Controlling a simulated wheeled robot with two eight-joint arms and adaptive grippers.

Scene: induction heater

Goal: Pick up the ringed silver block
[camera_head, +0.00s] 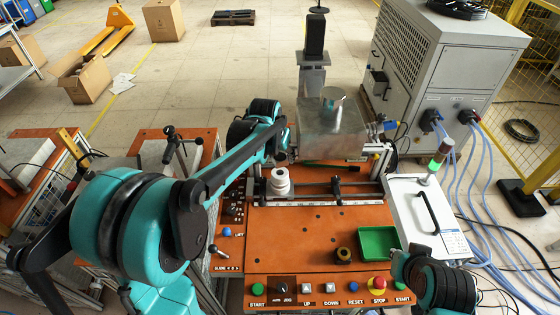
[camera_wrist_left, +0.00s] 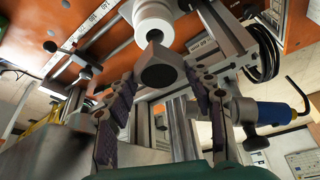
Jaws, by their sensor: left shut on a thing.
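My left arm reaches across from the left in the head view, and my left gripper (camera_head: 282,156) is at the back of the orange worktop, largely hidden by its own wrist. In the left wrist view my left gripper (camera_wrist_left: 162,78) has its dark padded fingers on both sides of a grey metal block, the ringed silver block (camera_wrist_left: 160,70), and is shut on it. White stacked rings (camera_wrist_left: 150,22) show right by the block; I cannot tell whether they are joined to it. The rings also show in the head view (camera_head: 280,184).
A large silver box (camera_head: 330,135) stands just behind. A rail with clamps (camera_head: 340,188) crosses the worktop (camera_head: 300,235). A green tray (camera_head: 377,243) and a dark ring (camera_head: 344,255) lie at front right. Buttons line the front edge.

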